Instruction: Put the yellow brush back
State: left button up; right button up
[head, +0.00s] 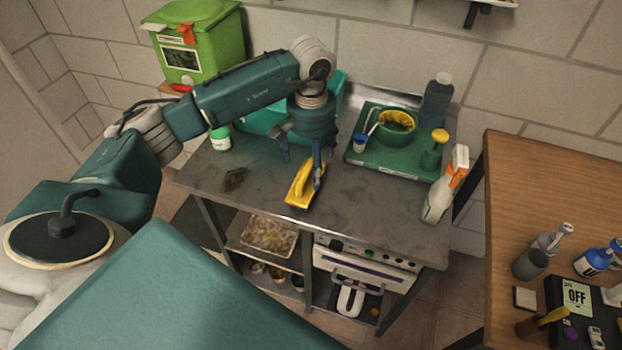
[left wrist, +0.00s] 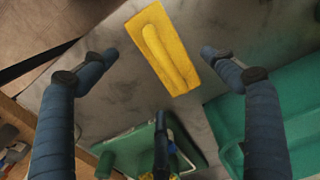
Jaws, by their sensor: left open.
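The yellow brush (head: 300,187) is a flat yellow block with a raised handle. It lies on the grey metal table (head: 355,222) near its front edge. In the left wrist view the brush (left wrist: 163,48) lies between and beyond my fingertips, at a slant. My left gripper (head: 302,165) points down over the brush, its fingers apart and empty; in the wrist view its fingers (left wrist: 157,55) stand either side of the brush, apparently not touching it. One finger covers part of the brush in the head view. My right gripper is not in view.
A teal basin (head: 262,122) stands behind my left arm. A green tray (head: 375,165) with a pot, bottle and cup sits at the table's back right. A white-and-orange spray bottle (head: 438,195) stands at the right edge. A dark stain (head: 234,179) marks the left part.

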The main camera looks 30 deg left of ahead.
aim_at(311, 182)
pick_arm(q)
jog(key=shift+r+b, duration=0.35)
jog(key=shift+r, duration=1.95)
jog(key=shift+s+f, duration=0.1)
